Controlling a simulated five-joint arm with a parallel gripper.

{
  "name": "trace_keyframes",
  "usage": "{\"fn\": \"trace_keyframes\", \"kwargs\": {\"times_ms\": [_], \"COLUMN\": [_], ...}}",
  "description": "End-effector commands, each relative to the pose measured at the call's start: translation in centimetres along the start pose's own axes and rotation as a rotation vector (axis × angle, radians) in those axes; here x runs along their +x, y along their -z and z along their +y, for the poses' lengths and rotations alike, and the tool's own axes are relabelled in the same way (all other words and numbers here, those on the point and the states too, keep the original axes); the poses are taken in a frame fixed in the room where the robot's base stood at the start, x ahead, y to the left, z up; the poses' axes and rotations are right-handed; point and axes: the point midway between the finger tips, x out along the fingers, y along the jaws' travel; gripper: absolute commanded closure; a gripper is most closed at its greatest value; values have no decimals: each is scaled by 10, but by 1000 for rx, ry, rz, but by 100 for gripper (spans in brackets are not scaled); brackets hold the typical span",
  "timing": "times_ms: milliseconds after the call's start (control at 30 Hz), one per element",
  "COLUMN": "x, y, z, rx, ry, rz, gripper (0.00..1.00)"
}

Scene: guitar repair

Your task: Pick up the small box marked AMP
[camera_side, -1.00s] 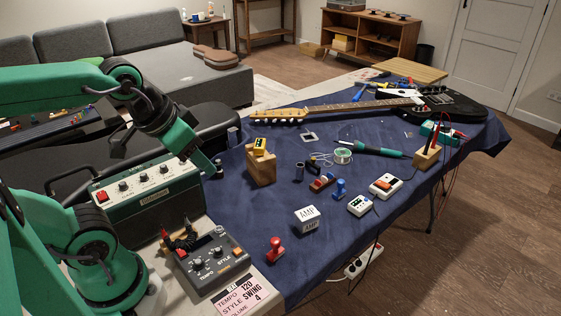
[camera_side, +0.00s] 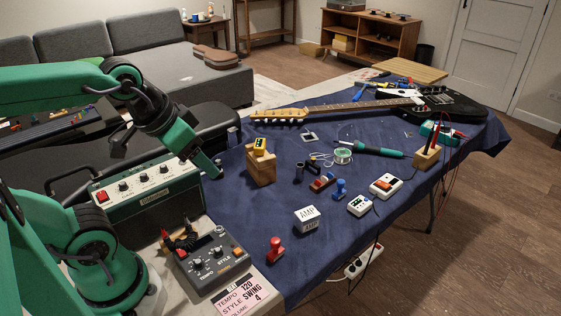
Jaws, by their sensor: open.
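The small white box marked AMP (camera_side: 307,218) sits on the blue cloth (camera_side: 340,240) near the table's front side, its lettering on the top and front faces. My gripper (camera_side: 214,172) hangs at the left, above the cloth's left edge and by the green amplifier. It is open, with nothing seen between its fingers. It is well to the left of the box and apart from it.
A red stamp-like piece (camera_side: 275,248), a blue one (camera_side: 340,189) and a white pedal (camera_side: 360,205) surround the box. The grey tempo unit (camera_side: 211,261) is at the front left.

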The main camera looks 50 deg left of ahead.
Motion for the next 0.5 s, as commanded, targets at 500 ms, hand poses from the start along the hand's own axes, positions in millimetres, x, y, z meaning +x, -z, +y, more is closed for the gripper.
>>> {"fn": "trace_keyframes", "kwargs": {"times_ms": [500], "x": [12], "y": [24], "z": [5], "rx": [22], "ry": [-10], "rz": [-61], "gripper": [38]}}
